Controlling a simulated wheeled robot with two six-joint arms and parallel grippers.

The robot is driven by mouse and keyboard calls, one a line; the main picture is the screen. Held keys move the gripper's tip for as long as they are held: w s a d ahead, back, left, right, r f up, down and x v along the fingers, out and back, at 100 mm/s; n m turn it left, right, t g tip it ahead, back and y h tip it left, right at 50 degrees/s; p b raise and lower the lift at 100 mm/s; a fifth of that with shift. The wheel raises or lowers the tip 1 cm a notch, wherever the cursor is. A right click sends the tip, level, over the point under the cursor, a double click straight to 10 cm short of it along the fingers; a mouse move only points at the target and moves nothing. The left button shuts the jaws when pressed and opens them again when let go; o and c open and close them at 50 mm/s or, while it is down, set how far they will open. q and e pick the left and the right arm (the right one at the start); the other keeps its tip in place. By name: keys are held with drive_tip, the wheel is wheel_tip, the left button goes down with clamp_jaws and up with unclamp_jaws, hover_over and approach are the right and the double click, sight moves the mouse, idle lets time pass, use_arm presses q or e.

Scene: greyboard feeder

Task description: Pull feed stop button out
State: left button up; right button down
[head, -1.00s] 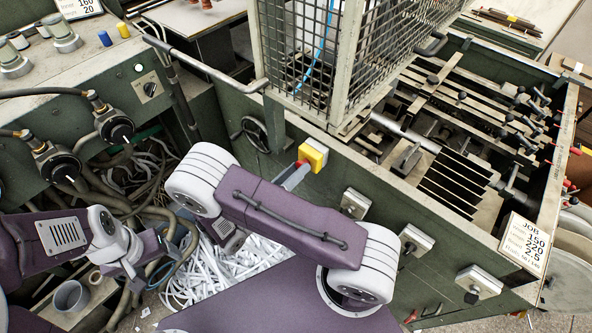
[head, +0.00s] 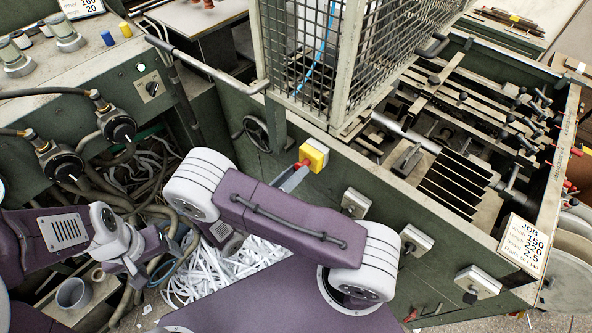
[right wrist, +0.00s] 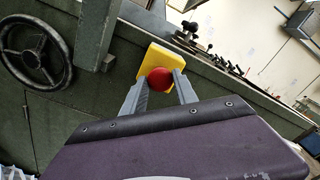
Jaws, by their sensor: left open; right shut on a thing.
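The feed stop button is a red mushroom head (right wrist: 159,79) on a yellow box (head: 314,155) fixed to the green machine side. In the right wrist view the red head sits between the two grey fingers of my right gripper (right wrist: 160,88), which is shut on it. The yellow box also shows behind it there (right wrist: 160,60). In the head view the right gripper (head: 300,167) reaches the box from the left, and its red head is mostly hidden by the fingers. My left gripper (head: 150,268) is open and empty at the lower left, away from the button.
Grey switch boxes (head: 355,203) line the machine side to the right of the button. A handwheel (head: 257,133) is to its left and a wire mesh guard (head: 300,50) stands above. Paper strips (head: 215,270) and hoses lie below left.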

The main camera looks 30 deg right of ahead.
drive_tip(key=c, duration=0.9)
unclamp_jaws()
drive_tip(key=shift+a, duration=0.1)
drive_tip(key=shift+c, duration=0.2)
drive_tip(key=b+v, duration=0.1)
drive_tip(key=v, duration=0.8)
